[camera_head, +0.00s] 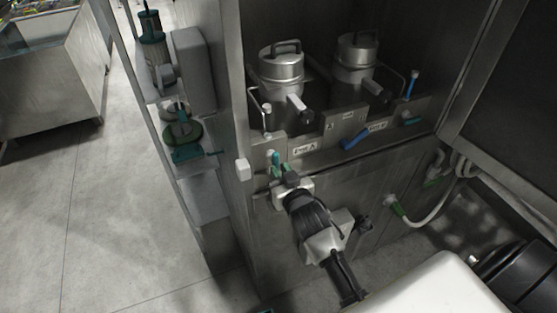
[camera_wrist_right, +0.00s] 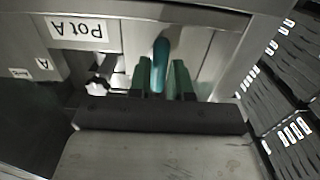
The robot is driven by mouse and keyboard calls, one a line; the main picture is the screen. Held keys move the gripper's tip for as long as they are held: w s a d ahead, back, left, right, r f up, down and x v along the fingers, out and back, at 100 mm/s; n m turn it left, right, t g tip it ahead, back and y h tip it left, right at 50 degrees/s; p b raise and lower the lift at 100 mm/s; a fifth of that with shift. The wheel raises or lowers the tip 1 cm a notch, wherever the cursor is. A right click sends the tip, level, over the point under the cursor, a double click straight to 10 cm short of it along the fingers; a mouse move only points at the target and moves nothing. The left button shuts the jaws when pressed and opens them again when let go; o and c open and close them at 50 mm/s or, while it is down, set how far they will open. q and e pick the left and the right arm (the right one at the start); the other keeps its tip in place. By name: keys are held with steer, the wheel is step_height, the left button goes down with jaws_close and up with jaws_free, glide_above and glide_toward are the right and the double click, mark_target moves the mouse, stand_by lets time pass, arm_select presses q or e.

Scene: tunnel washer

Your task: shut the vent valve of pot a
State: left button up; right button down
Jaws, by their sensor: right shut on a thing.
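Pot A (camera_head: 281,68) is a steel pot with a lidded top, at the left in the steel cabinet. Its "Pot A" label (camera_head: 305,148) is on the panel below, and the label also shows upside down in the right wrist view (camera_wrist_right: 78,31). A teal valve handle (camera_head: 275,157) stands left of the label. My right gripper (camera_head: 284,169) is at this handle. In the right wrist view the teal handle (camera_wrist_right: 160,62) is between the fingers (camera_wrist_right: 161,80), which are shut on it. The valve body is largely hidden. My left gripper is not in view.
A second pot (camera_head: 355,60) stands to the right, with a blue handle (camera_head: 354,140) on the panel below. A white hose (camera_head: 432,213) hangs at lower right.

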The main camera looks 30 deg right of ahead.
steer(key=shift+r+p, duration=0.1)
steer(key=shift+p, duration=0.25)
steer(key=shift+w+r+t, duration=0.1)
steer(key=shift+w+t, duration=0.1)
steer(key=shift+t, duration=0.1)
steer(key=shift+d+r+m+b, duration=0.1)
steer(key=shift+m+b, duration=0.3)
steer(key=shift+b, duration=0.05)
steer(key=m+b, duration=0.1)
steer(key=m, duration=0.2)
steer(key=shift+w, duration=0.15)
steer(key=m+b, duration=0.2)
steer(key=m, duration=0.3)
steer(key=shift+r+m+p, duration=0.45)
steer(key=shift+m+p, duration=0.2)
steer(key=shift+m, duration=0.45)
steer(key=shift+m+p, duration=0.3)
steer(key=shift+m, duration=0.5)
steer(key=m+p, duration=0.1)
steer(key=m, duration=0.2)
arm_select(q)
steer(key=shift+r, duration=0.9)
arm_select(e)
steer(key=c, duration=1.8)
jaws_free()
steer(key=m, duration=0.3)
steer(key=shift+f+m, duration=0.2)
steer(key=shift+m, duration=0.1)
